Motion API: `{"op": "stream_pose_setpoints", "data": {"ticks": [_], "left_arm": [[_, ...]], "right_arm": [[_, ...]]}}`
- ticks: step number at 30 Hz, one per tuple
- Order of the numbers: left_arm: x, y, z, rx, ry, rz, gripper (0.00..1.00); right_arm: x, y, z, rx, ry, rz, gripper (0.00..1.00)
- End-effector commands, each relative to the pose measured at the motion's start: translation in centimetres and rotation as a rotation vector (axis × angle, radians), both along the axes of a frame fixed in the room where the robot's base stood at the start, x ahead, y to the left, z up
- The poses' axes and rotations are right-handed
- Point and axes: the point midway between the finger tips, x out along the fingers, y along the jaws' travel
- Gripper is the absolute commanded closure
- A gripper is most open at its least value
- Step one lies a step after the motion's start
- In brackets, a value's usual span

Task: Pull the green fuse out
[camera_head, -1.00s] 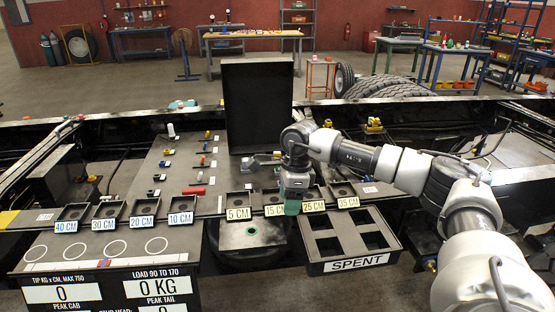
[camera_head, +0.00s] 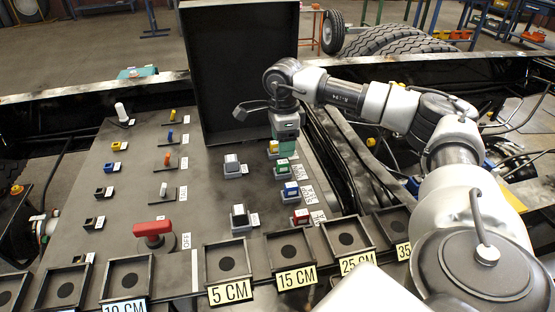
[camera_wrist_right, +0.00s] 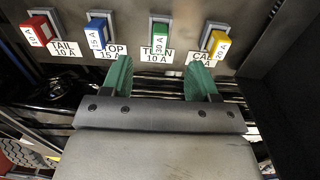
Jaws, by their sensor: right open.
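The green fuse (camera_head: 283,170) stands in its socket on the dark panel, in a row with a yellow fuse (camera_head: 273,148), a blue fuse (camera_head: 291,190) and a red fuse (camera_head: 301,218). In the right wrist view the green fuse (camera_wrist_right: 160,36) is marked 30 A, above a label that seems to read TURN 10 A. My right gripper (camera_wrist_right: 160,74) is open and empty. Its green fingers point towards the row, apart from the green fuse, which lies between their lines. In the head view the right gripper (camera_head: 288,146) is by the far end of the row.
A tall dark box or lid (camera_head: 238,70) stands upright behind the panel. A red switch handle (camera_head: 153,229) and several small switches are to the left. Trays labelled in CM (camera_head: 229,262) line the front edge.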

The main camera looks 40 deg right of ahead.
Motion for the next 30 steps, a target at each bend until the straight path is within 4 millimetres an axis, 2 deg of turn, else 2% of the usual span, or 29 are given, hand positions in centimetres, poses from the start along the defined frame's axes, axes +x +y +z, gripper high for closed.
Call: {"op": "stream_pose_setpoints", "data": {"ticks": [11, 17, 30], "left_arm": [[-0.6, 0.3, -0.2, 0.005, 0.009, -0.001, 0.15], [-0.6, 0.4, -0.9, 0.005, 0.009, -0.001, 0.15], [-0.1, 0.3, -5.0, 0.004, 0.001, 0.0, 0.15]], "right_arm": [[0.0, 0.0, -0.2, -0.001, 0.0, 0.0, 0.4], [0.0, 0.0, -0.9, -0.001, 0.0, 0.0, 0.4], [-0.1, 0.0, -6.4, 0.0, 0.002, -0.001, 0.4]]}}
